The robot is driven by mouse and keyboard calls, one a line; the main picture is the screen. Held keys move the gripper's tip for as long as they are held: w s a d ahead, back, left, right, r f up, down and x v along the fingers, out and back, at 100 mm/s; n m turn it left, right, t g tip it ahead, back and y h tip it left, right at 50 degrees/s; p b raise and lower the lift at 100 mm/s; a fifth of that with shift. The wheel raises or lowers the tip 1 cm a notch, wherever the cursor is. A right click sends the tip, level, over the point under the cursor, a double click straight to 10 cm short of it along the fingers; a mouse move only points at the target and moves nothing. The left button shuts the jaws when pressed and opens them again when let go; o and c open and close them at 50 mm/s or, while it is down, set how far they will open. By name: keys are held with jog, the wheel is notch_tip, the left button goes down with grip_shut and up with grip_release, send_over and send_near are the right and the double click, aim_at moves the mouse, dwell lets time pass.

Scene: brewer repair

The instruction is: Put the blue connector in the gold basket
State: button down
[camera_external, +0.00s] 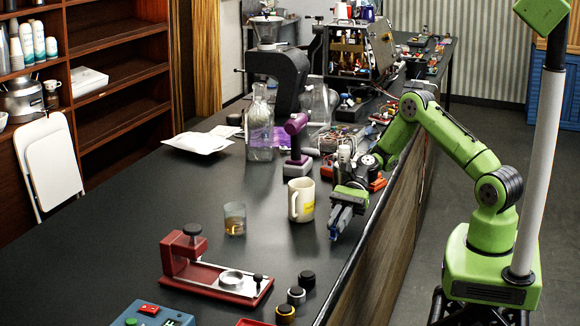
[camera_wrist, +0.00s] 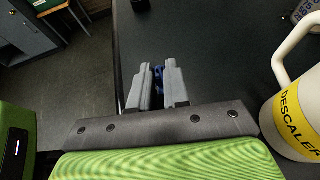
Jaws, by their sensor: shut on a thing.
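My gripper (camera_external: 343,220) is over the black counter near its right edge, just right of the white mug. In the wrist view, the gripper (camera_wrist: 157,82) has its grey fingers close together with a small dark blue piece, the blue connector (camera_wrist: 158,74), between them. The fingers hide most of the connector; a bit of blue (camera_external: 333,236) shows at the fingertips in the external view.
The mug (camera_external: 301,200) is close to my gripper and shows a yellow "DESCALER" label in the wrist view (camera_wrist: 298,115). A glass (camera_external: 235,218) stands left of it. A red press (camera_external: 215,275) and small round pieces (camera_external: 296,296) are nearer the front. The counter between is clear.

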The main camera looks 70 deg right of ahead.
jog(key=shift+r, duration=0.1)
notch_tip(320, 180, up, 10)
jog(key=p, duration=0.2)
